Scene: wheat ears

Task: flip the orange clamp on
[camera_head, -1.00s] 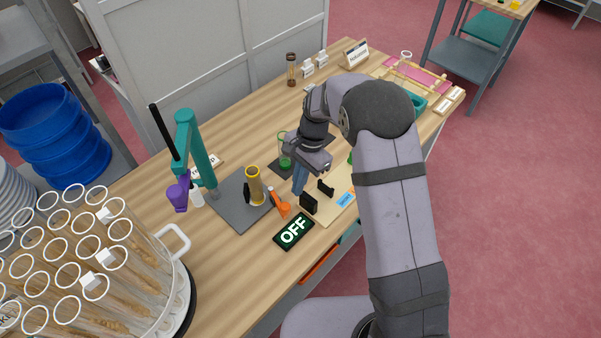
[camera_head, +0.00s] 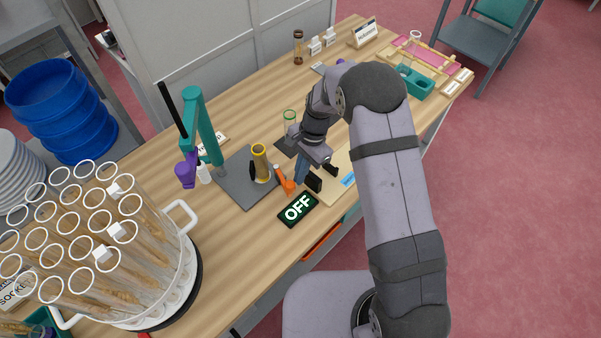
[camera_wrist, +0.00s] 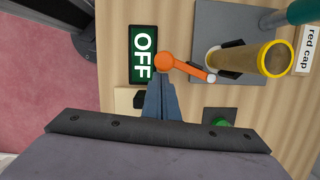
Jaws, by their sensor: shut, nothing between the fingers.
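The orange clamp (camera_head: 288,186) is a small lever on the wooden bench, beside a grey plate. In the wrist view the orange clamp (camera_wrist: 167,62) has a round hub and an arm slanting right and down to a white tip.
A yellow-rimmed tube (camera_head: 260,165) stands on the grey plate (camera_head: 235,185), close to the clamp. A teal stand (camera_head: 205,125) with a purple part is behind left. A rack of tall tubes (camera_head: 190,270) fills the near left.

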